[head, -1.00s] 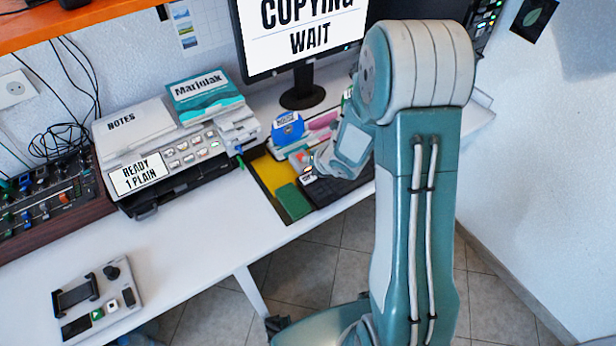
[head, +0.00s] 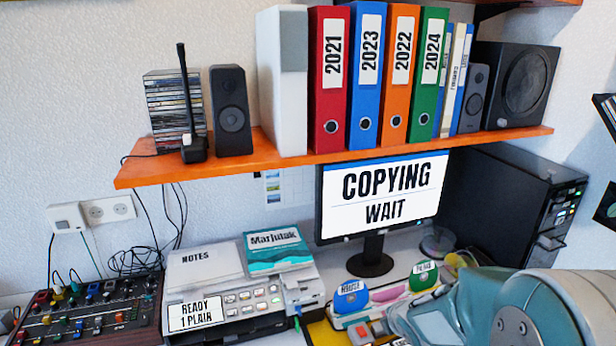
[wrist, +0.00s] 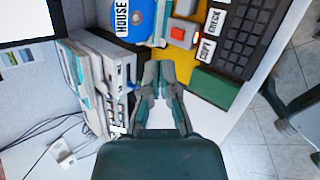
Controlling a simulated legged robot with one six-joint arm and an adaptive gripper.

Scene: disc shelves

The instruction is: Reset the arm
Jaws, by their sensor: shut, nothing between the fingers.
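My gripper (wrist: 160,88) shows in the wrist view with its two fingers close together and nothing between them. It hangs above the desk, between the grey printer (wrist: 105,75) on the left and the green block (wrist: 222,88) on the right. In the head view my teal and white arm fills the lower right corner; the gripper itself is below the picture's edge there.
The monitor (head: 384,200) reads COPYING WAIT. The printer (head: 228,301) reads READY 1 PLAIN. The orange shelf (head: 270,160) holds binders and speakers. In the wrist view a blue HOUSE disc (wrist: 135,18), a red button (wrist: 182,33) and a keyboard (wrist: 253,35) lie near the gripper.

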